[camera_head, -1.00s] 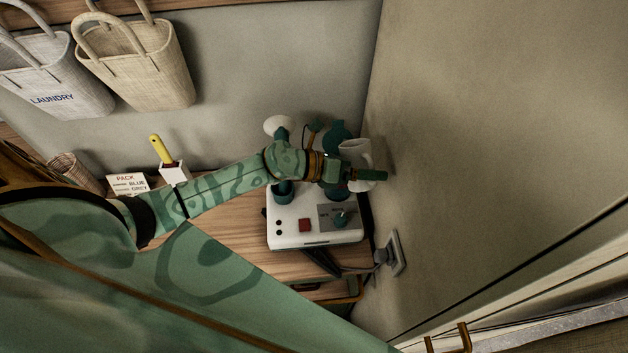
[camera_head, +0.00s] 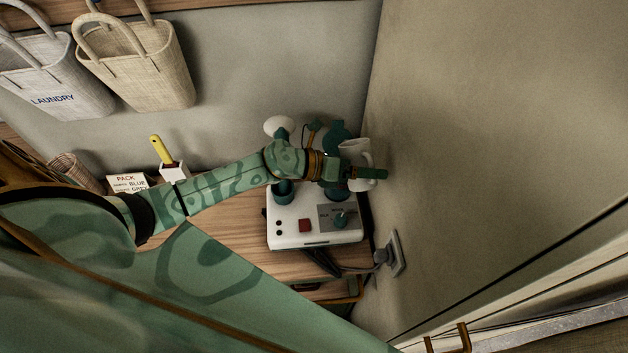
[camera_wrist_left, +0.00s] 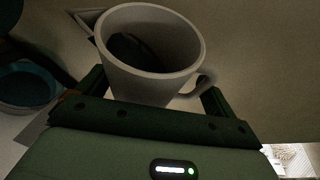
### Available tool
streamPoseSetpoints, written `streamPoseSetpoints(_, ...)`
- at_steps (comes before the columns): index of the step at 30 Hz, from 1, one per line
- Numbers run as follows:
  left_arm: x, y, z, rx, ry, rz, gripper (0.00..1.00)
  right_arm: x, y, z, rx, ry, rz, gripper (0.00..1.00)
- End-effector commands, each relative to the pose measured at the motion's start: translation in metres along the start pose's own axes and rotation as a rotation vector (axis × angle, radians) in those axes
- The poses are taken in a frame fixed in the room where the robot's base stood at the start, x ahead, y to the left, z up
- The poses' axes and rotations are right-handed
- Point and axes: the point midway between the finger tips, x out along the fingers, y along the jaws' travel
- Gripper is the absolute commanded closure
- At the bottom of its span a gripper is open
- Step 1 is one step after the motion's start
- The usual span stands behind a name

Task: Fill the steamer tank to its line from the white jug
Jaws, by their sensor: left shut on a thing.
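My left gripper (camera_head: 368,173) is shut on the white jug (camera_head: 357,150), at the back right beside the wall. In the left wrist view the jug (camera_wrist_left: 150,50) shows its open mouth, dark inside, with its handle to the right; I cannot make out the water level. The white steamer base (camera_head: 290,232), with a red button and a dark dial, stands on the bench just below the gripper. Teal parts rise behind it, partly hidden by my arm. A round teal opening (camera_wrist_left: 28,86), perhaps the tank, shows left of the jug in the left wrist view. No fill line is visible.
A wall socket with a plug (camera_head: 390,253) is right of the steamer. A white holder (camera_head: 174,173) with a yellow-handled tool, a card (camera_head: 127,183) and a small basket (camera_head: 75,170) stand left. Woven bags (camera_head: 150,70) hang above. Walls close in behind and right.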

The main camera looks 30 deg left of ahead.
Motion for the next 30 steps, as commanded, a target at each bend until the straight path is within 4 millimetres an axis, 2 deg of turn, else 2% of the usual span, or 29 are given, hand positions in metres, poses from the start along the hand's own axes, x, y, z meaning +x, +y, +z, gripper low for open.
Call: streamPoseSetpoints(30, -0.0011, -0.0027, 0.0031, -0.039, 0.0, -0.016, 0.4, -0.0015, -0.0001, -0.0003, 0.0, 0.0, 0.0, 0.64)
